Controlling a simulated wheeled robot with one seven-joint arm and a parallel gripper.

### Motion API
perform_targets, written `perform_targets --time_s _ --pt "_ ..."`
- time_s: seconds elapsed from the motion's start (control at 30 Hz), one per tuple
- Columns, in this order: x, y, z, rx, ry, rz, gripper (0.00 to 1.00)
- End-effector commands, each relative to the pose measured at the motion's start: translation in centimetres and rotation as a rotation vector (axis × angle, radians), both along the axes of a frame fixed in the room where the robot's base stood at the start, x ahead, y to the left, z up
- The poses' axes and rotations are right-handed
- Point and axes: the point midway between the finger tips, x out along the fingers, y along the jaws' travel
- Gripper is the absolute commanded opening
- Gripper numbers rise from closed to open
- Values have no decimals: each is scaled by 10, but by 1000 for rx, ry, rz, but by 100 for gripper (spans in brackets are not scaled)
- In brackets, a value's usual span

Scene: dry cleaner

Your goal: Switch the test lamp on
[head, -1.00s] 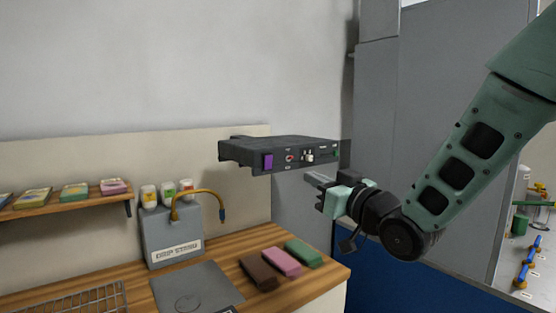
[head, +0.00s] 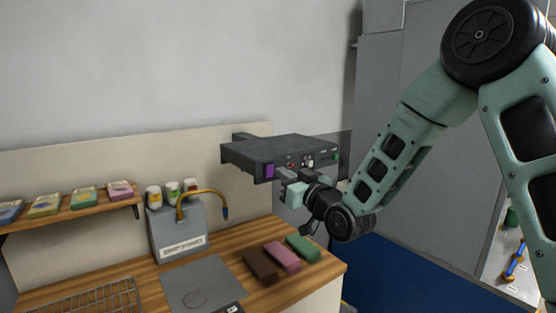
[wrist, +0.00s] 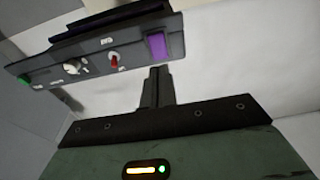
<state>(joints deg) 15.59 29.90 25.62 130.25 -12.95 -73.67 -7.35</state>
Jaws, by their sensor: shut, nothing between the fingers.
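The test lamp unit (head: 262,150) is a dark box fixed to the wall panel above the counter. Its front bears a purple square (head: 269,172), a small red switch (head: 291,165), a white knob (head: 308,162) and a green part at the right end. The wrist view shows the purple square (wrist: 156,46), the red switch (wrist: 114,60), the white knob (wrist: 73,67) and the green button (wrist: 24,79). My gripper (head: 283,175) is shut and empty, just below and in front of the panel. In the wrist view its fingertips (wrist: 155,72) lie just below the purple square; contact cannot be told.
Below is a wooden counter (head: 238,261) with brown, pink (head: 283,257) and green blocks, a grey machine (head: 178,232) with a brass spout, and a wire rack (head: 85,301). A shelf (head: 70,217) holds packets at left. A grey cabinet (head: 420,150) stands behind my arm.

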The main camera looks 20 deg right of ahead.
Motion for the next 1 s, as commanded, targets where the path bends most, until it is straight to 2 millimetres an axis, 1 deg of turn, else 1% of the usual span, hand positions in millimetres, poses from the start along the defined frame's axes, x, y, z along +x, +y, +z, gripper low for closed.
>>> perform_targets --time_s 0.03,0.1,0.3,0.67,0.83,1.0 --pt "7 3 5 1 3 0 0" --pt "15 5 6 2 2 0 0" --pt "28 9 5 0 1 0 0" --pt "30 10 4 -1 0 0 0" --pt "33 11 9 -14 36 2 0" --pt "34 11 6 -15 45 1 0"
